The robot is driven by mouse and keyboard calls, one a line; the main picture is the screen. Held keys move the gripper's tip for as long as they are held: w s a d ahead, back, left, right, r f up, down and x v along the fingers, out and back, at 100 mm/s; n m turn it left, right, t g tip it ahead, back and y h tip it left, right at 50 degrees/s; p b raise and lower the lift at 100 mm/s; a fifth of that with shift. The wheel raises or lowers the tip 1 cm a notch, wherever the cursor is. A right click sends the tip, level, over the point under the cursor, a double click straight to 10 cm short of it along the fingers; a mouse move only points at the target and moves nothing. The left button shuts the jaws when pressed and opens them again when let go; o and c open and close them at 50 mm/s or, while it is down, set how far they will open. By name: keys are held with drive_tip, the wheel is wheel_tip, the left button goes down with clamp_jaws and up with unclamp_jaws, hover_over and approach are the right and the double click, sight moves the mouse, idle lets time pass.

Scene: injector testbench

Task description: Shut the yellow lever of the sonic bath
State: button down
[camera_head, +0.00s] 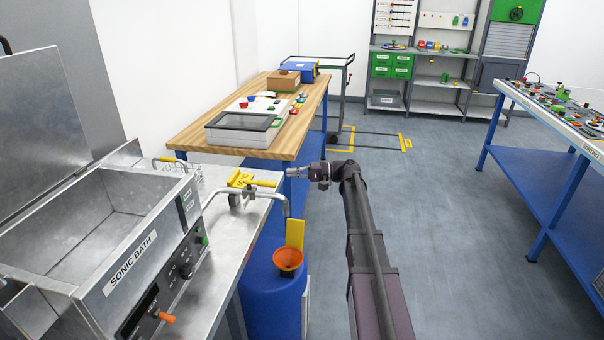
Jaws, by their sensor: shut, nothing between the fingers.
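The sonic bath (130,262) is a steel tank with a raised lid at the left. On its right side a drain pipe (275,192) runs out over the bench edge and bends down above an orange funnel (288,260). The yellow lever (262,183) sits above this pipe, with its handle pointing right in the picture. My gripper (290,172) points left, just beyond the lever's right end. It is shut and empty. It looks close to the lever tip but apart from it; the exact gap in depth I cannot tell.
A blue drum (270,300) with an upright yellow plate (295,234) stands below the pipe. A wooden-topped table (215,143) with a tray and boxes stands behind. A blue-framed bench (545,190) is at the right. The floor between (440,240) is clear.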

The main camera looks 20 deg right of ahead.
sight(260, 183)
drive_tip(key=s+a, duration=0.2)
drive_tip(key=a, duration=0.4)
drive_tip(key=shift+a, duration=0.3)
drive_tip(key=shift+s+d, duration=0.2)
drive_tip(key=shift+d, duration=0.05)
drive_tip(key=shift+s+t, duration=0.1)
drive_tip(key=shift+t, duration=0.2)
